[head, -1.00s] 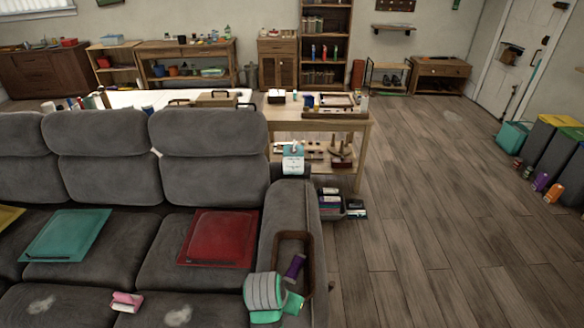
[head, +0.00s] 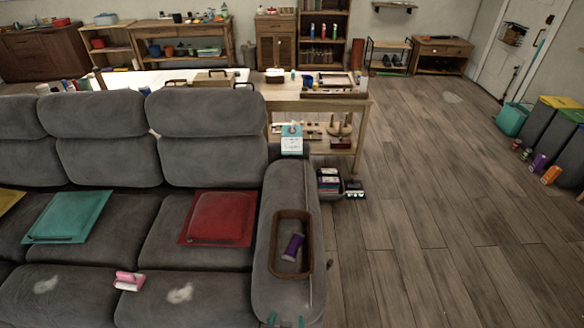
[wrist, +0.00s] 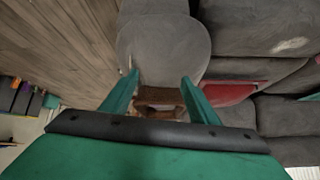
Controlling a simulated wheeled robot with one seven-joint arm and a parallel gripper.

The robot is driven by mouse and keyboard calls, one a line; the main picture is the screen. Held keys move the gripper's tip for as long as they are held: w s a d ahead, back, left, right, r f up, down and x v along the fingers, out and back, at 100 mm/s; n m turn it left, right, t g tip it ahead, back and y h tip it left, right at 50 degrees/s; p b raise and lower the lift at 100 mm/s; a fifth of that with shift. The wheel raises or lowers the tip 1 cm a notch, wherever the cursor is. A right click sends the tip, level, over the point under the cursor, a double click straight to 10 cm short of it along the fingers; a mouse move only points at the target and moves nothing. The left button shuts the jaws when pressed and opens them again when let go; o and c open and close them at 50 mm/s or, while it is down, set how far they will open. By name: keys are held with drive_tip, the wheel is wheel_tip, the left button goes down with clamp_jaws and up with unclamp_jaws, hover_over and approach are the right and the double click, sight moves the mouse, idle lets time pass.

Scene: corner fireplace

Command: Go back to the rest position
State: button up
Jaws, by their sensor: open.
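My gripper (wrist: 160,82) is open in the wrist view, with its two green fingers spread and nothing held between them. In the head view only green tips of my gripper (head: 285,322) show at the bottom edge, over the front of the sofa's right armrest (head: 292,188). A brown oval tray (head: 275,242) lies on that armrest, with a purple cylinder (head: 293,247) inside it. In the wrist view the brown tray (wrist: 160,97) shows partly between the fingers, beyond the gripper's dark edge.
The grey sofa seat holds a red folder (head: 217,217), a teal folder (head: 66,215) and a pink brush-like item (head: 129,280) near two pale patches. A wooden table (head: 330,104) stands behind the sofa. Open floor (head: 425,215) lies right, with bins (head: 545,122) against the wall.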

drive_tip(key=s+r+n+t, duration=0.1)
drive_tip(key=s+r+t, duration=0.25)
drive_tip(key=s, duration=0.85)
drive_tip(key=s+d+r+n+t, duration=0.1)
drive_tip(key=s+r+t, duration=0.2)
drive_tip(key=s+r, duration=0.8)
drive_tip(key=shift+d+r+t+y, duration=0.25)
drive_tip(key=shift+r+t+y, duration=0.05)
drive_tip(key=shift+t, duration=0.05)
drive_tip(key=shift+w, duration=0.2)
drive_tip(key=shift+s+d, duration=0.1)
drive_tip(key=shift+s, duration=0.1)
